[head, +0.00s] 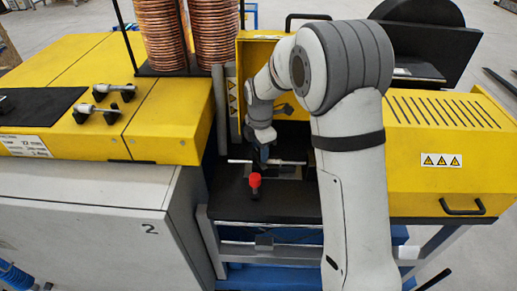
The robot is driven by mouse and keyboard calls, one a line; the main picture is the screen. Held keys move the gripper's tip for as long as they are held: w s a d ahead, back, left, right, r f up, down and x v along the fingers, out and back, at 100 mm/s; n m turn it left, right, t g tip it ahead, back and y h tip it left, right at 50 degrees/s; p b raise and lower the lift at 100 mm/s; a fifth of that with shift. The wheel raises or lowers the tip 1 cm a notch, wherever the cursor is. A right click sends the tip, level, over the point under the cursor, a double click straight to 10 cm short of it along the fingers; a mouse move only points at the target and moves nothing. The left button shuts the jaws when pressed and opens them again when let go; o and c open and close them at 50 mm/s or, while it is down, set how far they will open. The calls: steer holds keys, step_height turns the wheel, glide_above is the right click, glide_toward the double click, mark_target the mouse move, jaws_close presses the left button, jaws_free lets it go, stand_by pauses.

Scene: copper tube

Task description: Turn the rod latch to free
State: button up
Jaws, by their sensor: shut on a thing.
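The rod latch, a thin pale rod (240,161), lies almost level across the dark recess of the yellow machine in the head view. My gripper (265,157) reaches down to the middle of this rod and is shut on it. The rod shows on both sides of the fingers. The fingers are small and dark here, so the exact grip is hard to see. A red knob (255,180) on a dark stem stands just in front of the rod, below my gripper. My arm covers the area to the right.
A yellow hood with slots (445,125) and a black handle (462,207) is at the right. A yellow panel (262,52) rises behind my wrist. Copper tube coils (160,35) stand at the back left. A black worktop (225,205) lies in front.

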steer(key=shift+a, duration=0.1)
steer(key=shift+m, duration=0.3)
steer(key=shift+m+b, duration=0.8)
steer(key=shift+m, duration=0.4)
steer(key=shift+s+m+b, duration=0.1)
steer(key=shift+m+b, duration=0.3)
steer(key=shift+m, duration=1)
steer(key=shift+r, duration=0.1)
steer(key=o, duration=1)
steer(key=shift+c, duration=0.2)
steer(key=shift+r+b, duration=0.55)
steer(key=shift+r, duration=3.3)
